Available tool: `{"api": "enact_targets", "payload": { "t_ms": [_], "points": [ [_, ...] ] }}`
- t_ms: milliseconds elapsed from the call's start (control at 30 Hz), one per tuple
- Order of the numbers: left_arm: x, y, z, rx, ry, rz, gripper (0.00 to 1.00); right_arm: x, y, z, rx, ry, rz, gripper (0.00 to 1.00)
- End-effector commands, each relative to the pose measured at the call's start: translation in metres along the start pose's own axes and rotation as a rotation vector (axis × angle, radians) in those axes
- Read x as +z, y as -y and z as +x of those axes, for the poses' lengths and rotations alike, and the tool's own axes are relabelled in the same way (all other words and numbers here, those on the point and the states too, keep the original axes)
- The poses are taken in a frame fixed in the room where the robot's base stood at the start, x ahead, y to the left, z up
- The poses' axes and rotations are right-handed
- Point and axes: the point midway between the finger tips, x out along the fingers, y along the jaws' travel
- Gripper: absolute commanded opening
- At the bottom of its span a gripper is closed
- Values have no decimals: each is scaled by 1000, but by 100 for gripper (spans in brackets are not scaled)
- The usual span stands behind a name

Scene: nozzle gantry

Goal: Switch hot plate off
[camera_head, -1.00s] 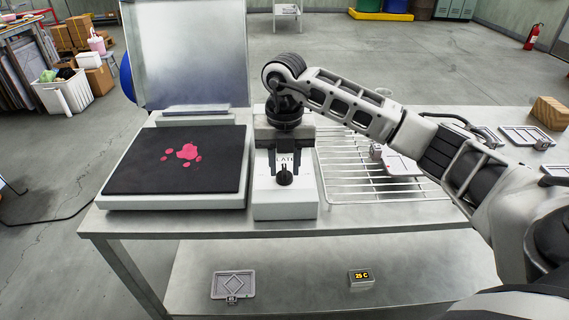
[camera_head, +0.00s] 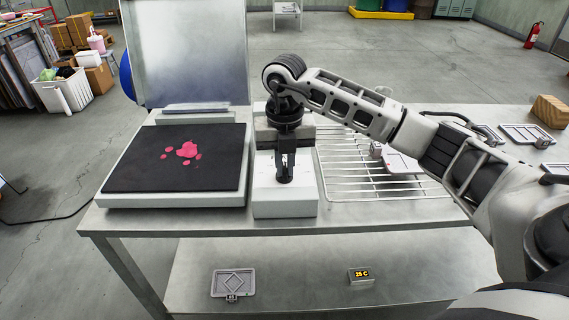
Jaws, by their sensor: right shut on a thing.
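The hot plate (camera_head: 175,158) has a flat black top with pink spots on a light grey base, at the left of the metal table. Its white control box (camera_head: 285,205) stands just to its right. My right gripper (camera_head: 285,172) points down over the box and is shut on the dark knob (camera_head: 285,180) on its top. The gripper hides most of the knob and the label, so I cannot read the knob's setting. A small display (camera_head: 361,274) on the lower shelf reads 25 C. My left gripper is not in view.
A wire rack (camera_head: 375,180) lies right of the control box. An upright metal panel (camera_head: 187,50) stands behind the hot plate. A grey framed plate (camera_head: 233,283) lies on the lower shelf.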

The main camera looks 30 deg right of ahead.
Motion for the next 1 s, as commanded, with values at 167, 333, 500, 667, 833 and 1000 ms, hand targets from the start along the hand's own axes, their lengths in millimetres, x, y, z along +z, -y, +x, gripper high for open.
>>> {"api": "enact_targets", "payload": {
  "t_ms": [167,333,500,667,833,1000],
  "points": [
    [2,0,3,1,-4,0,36,1,1,0,1,1,-118,0],
    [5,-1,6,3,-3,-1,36,1,3,0,1,2,-271,0],
    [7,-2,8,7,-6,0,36,2,4,0,0,2,-433,0],
    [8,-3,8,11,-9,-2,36,2,5,0,0,2,-586,0],
    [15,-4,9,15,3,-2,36,3,6,0,0,2,-744,0],
    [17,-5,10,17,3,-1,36,4,7,0,0,3,-888,0]
  ]
}}
